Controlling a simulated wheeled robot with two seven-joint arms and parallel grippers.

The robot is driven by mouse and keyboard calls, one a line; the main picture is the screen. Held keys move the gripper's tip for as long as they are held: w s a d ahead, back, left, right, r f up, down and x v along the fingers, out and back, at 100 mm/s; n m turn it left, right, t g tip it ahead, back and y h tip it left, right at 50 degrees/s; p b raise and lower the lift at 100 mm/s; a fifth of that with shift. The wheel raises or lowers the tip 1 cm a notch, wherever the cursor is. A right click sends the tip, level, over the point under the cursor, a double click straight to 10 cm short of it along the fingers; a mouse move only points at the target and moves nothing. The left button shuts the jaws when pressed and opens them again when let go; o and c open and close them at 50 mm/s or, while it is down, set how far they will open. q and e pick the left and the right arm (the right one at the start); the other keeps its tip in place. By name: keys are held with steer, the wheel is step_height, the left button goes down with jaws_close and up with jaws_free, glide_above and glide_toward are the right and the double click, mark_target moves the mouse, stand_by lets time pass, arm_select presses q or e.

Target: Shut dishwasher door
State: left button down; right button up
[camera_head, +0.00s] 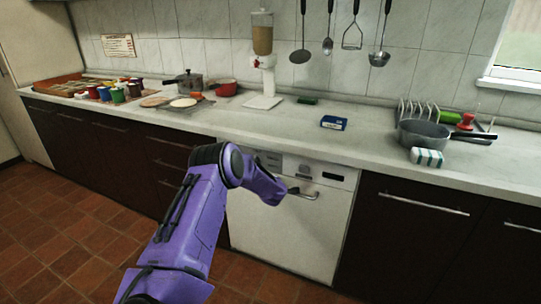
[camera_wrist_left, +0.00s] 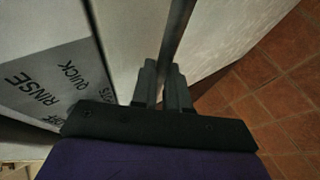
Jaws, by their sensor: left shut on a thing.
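The white dishwasher door (camera_head: 285,235) stands upright under the counter, and it looks about flush with the cabinets. I cannot tell whether a small gap remains at its top. Its grey bar handle (camera_head: 312,195) is partly hidden by my purple left arm. My left gripper (camera_wrist_left: 163,75) is shut on the handle, which runs up between its fingers in the left wrist view (camera_wrist_left: 178,32). The panel with printed labels (camera_wrist_left: 45,88) is beside the fingers. My right gripper is out of view.
The counter (camera_head: 375,155) above holds a blue box (camera_head: 334,123), a grey pan (camera_head: 425,135), a dispenser (camera_head: 263,60) and several jars. Dark cabinets (camera_head: 410,245) flank the dishwasher. The tiled floor (camera_head: 75,235) in front looks clear at the left.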

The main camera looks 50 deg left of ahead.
arm_select(q)
steer(key=shift+w+r, duration=1)
steer(key=shift+r, duration=0.25)
steer(key=c, duration=1.1)
jaws_free()
steer(key=shift+s+d, duration=0.15)
steer(key=shift+d, duration=0.05)
steer(key=v, duration=0.3)
steer(key=s+p+v, duration=0.1)
steer(key=v, duration=0.2)
steer(key=f+v, duration=0.1)
steer(key=v, duration=0.2)
steer(key=shift+s+d+r, duration=0.1)
steer(key=shift+s+d, duration=0.05)
steer(key=shift+s, duration=0.2)
steer(key=shift+d, duration=0.1)
